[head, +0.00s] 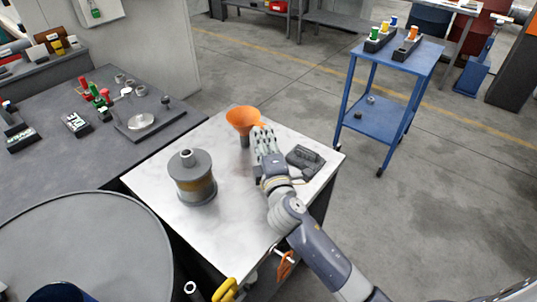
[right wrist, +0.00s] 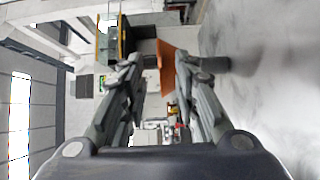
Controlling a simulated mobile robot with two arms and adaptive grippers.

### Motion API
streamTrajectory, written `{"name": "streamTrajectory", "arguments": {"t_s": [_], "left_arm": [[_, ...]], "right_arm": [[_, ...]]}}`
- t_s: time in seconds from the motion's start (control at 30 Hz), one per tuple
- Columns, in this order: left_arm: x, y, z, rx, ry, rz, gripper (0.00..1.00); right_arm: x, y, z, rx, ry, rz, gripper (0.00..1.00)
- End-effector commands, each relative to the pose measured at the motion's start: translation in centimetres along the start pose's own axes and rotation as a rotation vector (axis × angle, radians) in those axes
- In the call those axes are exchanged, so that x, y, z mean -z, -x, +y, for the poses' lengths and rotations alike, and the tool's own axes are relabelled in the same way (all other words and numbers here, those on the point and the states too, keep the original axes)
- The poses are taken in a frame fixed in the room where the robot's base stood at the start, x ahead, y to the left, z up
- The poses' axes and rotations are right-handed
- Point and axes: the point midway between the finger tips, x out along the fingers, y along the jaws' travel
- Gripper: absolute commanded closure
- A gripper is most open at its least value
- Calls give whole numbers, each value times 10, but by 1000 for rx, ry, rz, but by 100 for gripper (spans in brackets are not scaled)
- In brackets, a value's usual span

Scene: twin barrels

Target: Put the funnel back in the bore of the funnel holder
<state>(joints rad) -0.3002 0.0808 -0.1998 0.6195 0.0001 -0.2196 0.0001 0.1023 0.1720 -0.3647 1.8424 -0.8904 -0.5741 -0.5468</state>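The orange funnel (head: 243,119) is near the far edge of the white-topped table, wide mouth up. A short dark cylinder (head: 245,142) shows under its cone; I cannot tell whether this is its spout or a support. My right gripper (head: 263,136) is right beside the funnel, on its right. In the right wrist view, the fingers are apart, and the funnel (right wrist: 166,68) appears sideways near the fingertips, with the dark cylinder (right wrist: 215,64) to its right. I see no grip on it. No bore clearly identifies the funnel holder. My left gripper is out of view.
A grey and bronze flanged cylinder (head: 192,178) stands on the table at left. A dark block (head: 305,160) lies right of my gripper. The table's front middle (head: 222,235) is bare. A large grey barrel top (head: 85,245) is at lower left; a blue cart (head: 400,60) stands beyond.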

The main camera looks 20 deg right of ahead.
Motion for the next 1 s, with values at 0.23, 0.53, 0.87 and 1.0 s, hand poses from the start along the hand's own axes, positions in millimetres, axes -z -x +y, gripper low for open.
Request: {"name": "streamTrajectory", "arguments": {"t_s": [0.23, 0.53, 0.87, 1.0], "left_arm": [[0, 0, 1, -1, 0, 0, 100], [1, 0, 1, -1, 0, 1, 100], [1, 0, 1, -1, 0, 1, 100], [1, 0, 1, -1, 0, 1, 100]], "right_arm": [[0, 48, 0, 2, -2, 1, 72], [0, 70, 0, 0, 0, 0, 72], [0, 70, 0, -1, 0, 0, 72], [0, 70, 0, -1, 0, 0, 72]]}}
